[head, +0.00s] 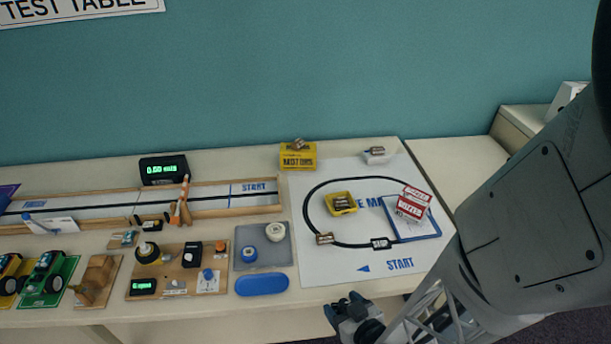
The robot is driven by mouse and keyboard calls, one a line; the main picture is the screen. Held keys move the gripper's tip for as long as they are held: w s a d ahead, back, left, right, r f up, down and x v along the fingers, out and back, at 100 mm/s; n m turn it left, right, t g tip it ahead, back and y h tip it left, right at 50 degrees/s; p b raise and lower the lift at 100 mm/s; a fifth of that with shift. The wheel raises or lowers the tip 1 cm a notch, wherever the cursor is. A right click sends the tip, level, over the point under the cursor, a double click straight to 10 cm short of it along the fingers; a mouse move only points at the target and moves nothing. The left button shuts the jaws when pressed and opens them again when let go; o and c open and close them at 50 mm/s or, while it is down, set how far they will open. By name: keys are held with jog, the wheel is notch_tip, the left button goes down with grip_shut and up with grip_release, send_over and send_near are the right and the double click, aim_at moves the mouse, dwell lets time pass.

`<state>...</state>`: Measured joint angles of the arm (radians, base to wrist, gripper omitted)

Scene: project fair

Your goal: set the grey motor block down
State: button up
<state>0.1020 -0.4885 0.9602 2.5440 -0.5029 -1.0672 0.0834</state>
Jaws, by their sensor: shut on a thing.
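My gripper (347,309) is at the lower middle of the head view, in front of the table's front edge and below the white track sheet. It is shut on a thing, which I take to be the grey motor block. The block is small and dark here and hard to tell apart from the fingers. I cannot tell how high it is held or how it is tilted.
The white sheet (320,272) carries a black loop track, a yellow tray (341,203) and a blue-edged clipboard (424,233) with red-and-white boxes. A yellow MOTORS box (298,161) stands behind. A grey mat (246,237) and blue case (262,284) lie left. Bare tabletop (305,293) shows at the front.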

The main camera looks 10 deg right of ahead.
send_over(325, 276)
jog(key=s, duration=0.2)
jog(key=shift+w+d+f, duration=0.15)
jog(key=shift+w+f, duration=0.1)
jog(key=shift+f, duration=0.3)
jog(key=shift+w, duration=0.1)
jog(key=shift+w, duration=0.6)
jog(key=shift+w+f, duration=0.15)
jog(key=shift+f, duration=1.5)
jog(key=shift+f, duration=0.1)
jog(key=o, duration=0.9)
jog(key=shift+o, duration=0.2)
jog(key=shift+v, duration=3.85)
